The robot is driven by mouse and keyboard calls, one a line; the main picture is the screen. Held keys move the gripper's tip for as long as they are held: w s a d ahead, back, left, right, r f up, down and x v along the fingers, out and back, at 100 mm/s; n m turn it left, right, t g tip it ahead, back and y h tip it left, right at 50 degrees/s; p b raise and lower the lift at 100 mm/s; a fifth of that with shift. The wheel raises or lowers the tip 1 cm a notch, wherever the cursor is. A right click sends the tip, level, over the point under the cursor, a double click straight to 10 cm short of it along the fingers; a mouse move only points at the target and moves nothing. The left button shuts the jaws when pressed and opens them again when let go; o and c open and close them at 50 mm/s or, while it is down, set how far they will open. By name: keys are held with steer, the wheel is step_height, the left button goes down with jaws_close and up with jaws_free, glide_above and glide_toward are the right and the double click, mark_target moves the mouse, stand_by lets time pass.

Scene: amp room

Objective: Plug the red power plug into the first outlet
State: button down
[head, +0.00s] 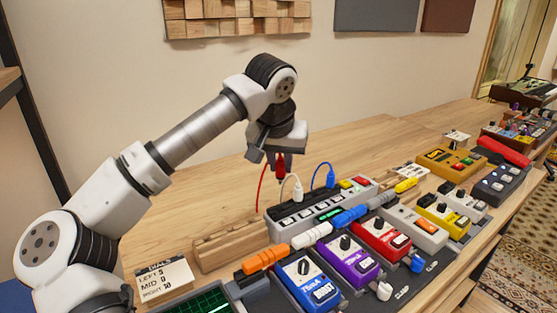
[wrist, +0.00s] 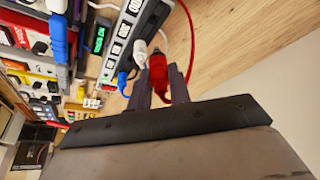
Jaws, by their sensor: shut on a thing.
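My gripper (head: 279,157) is shut on the red power plug (head: 280,169) and holds it above the left part of the grey power strip (head: 270,232). The plug hangs upright, and a red cord runs down from it to the left. In the wrist view the red plug (wrist: 158,76) sits between the two dark fingers. A white plug (head: 298,191) and a blue plug (head: 331,178) stand in the strip, to the right of the red one. The strip (wrist: 121,42) also shows in the wrist view. The red plug's prongs and the first outlet cannot be made out.
A slotted wooden block (head: 228,248) lies left of the strip. Several effect pedals, such as a purple one (head: 347,262), and thick coloured cable plugs crowd the front. A small card (head: 163,279) stands at the lower left. The wooden desk behind the strip is clear.

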mark_target(279, 180)
step_height(279, 180, down, 6)
steer(key=b, duration=0.4)
steer(key=shift+r, duration=0.15)
steer(key=shift+f, duration=0.25)
steer(key=shift+s, duration=0.1)
stand_by(0.3)
steer(key=shift+f+b, duration=0.35)
steer(key=shift+f, duration=0.7)
stand_by(1.7)
steer(key=c, duration=1.2)
jaws_free()
steer(key=shift+o, duration=0.4)
steer(key=o, duration=0.3)
